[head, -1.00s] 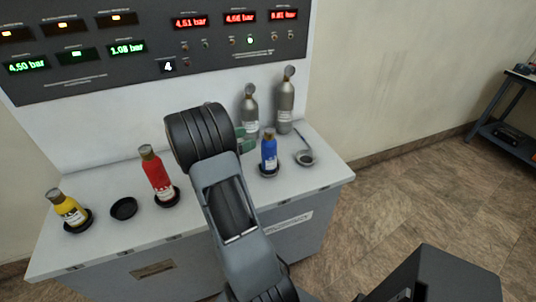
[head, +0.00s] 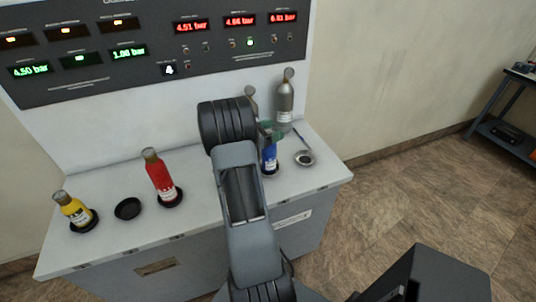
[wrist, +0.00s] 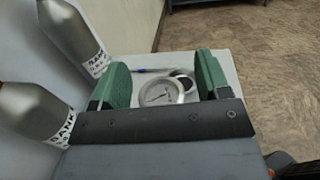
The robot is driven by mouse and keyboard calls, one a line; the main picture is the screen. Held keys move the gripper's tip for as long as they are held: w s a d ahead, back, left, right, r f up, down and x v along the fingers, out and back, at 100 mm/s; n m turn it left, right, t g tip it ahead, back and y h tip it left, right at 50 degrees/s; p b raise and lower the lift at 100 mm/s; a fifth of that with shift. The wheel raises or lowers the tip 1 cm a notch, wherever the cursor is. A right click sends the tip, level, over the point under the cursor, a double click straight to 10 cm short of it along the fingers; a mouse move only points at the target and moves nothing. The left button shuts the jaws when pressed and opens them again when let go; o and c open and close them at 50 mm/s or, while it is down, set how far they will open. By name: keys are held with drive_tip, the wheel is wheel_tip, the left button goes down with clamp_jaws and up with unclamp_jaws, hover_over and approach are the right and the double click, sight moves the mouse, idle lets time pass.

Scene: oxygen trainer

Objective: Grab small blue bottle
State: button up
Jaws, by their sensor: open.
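The small blue bottle (head: 269,157) stands upright on the grey bench in the head view, just right of my forearm. Its upper part is partly covered by my gripper (head: 270,131), whose green fingers show at the bottle's top. In the wrist view my gripper (wrist: 163,78) is open, with its two green fingers wide apart.
A grey cylinder (head: 285,103) stands behind my gripper; a second (head: 252,97) is mostly hidden. Both show close at the wrist view's left. A red bottle (head: 160,177), an empty black holder (head: 128,208) and a yellow bottle (head: 73,210) are left. A round grey piece (head: 304,157) lies right.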

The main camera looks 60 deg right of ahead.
drive_tip(key=shift+d, duration=0.1)
clamp_jaws()
idle(0.7)
